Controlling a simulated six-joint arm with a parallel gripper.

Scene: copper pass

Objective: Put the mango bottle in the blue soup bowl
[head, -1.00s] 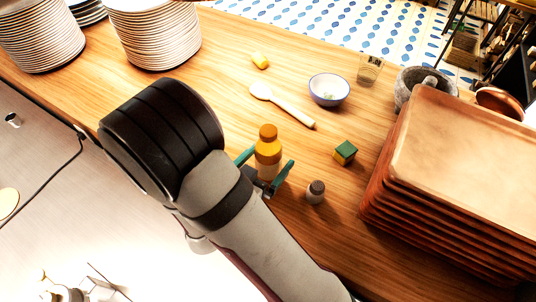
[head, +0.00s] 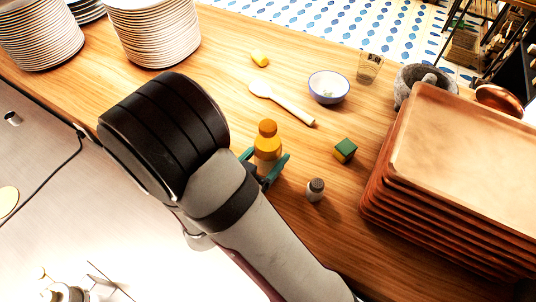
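The mango bottle (head: 267,146), with an orange cap, orange-yellow upper body and pale lower part, stands upright between the teal fingers of my gripper (head: 265,165). The fingers are close against its sides, and the gripper appears shut on it. The bottle's base is hidden behind the gripper, so I cannot tell how far it is off the counter. The blue soup bowl (head: 328,88), white inside with a blue rim, stands farther back and to the right, apart from the gripper.
A wooden spoon (head: 283,103) lies between bottle and bowl. A green-and-yellow cube (head: 345,150) and a small shaker (head: 316,190) stand right of the gripper. A yellow piece (head: 260,58), glass (head: 369,67), stone mortar (head: 411,88), stacked trays (head: 463,150) and plates (head: 152,35) surround the counter (head: 225,60).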

